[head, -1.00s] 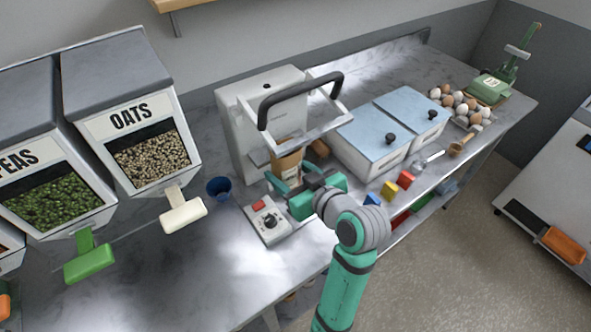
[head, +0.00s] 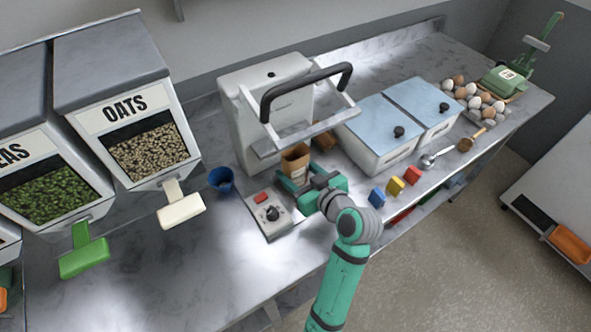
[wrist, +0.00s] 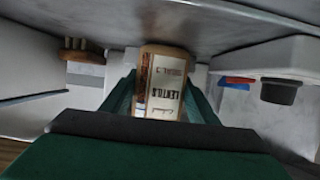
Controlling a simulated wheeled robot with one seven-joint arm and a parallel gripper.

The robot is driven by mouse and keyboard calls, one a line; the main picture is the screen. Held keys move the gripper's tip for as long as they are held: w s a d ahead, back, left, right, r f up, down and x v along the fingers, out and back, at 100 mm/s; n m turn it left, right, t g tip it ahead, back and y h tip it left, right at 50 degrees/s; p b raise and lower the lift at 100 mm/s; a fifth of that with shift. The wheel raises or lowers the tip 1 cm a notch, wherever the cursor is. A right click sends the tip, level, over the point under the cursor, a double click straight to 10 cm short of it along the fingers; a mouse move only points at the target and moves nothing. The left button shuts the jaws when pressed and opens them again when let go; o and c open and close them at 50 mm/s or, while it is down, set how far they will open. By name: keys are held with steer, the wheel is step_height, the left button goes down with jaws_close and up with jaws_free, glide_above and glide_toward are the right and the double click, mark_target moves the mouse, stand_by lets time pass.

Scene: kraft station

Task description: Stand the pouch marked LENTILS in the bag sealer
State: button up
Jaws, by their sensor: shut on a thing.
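I cannot tell whether the pouch's bottom touches the sealer or the counter.
A control box (head: 270,214) with a red switch and black knob sits left of my gripper. A blue cup (head: 221,180) stands further left. Another brown item (head: 324,140) lies behind the pouch. Blue-lidded bins (head: 378,125) and coloured blocks (head: 395,186) are to the right.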

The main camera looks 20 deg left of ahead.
steer(key=shift+d, duration=0.2)
steer(key=o, duration=1.3)
steer(key=shift+f, duration=0.15)
steer(key=shift+s+d+r, duration=0.1)
steer(key=shift+d+r, duration=0.05)
steer(key=shift+r, duration=0.15)
steer(key=v, duration=1.1)
steer(key=shift+s+d, duration=0.15)
steer(key=shift+d, duration=0.05)
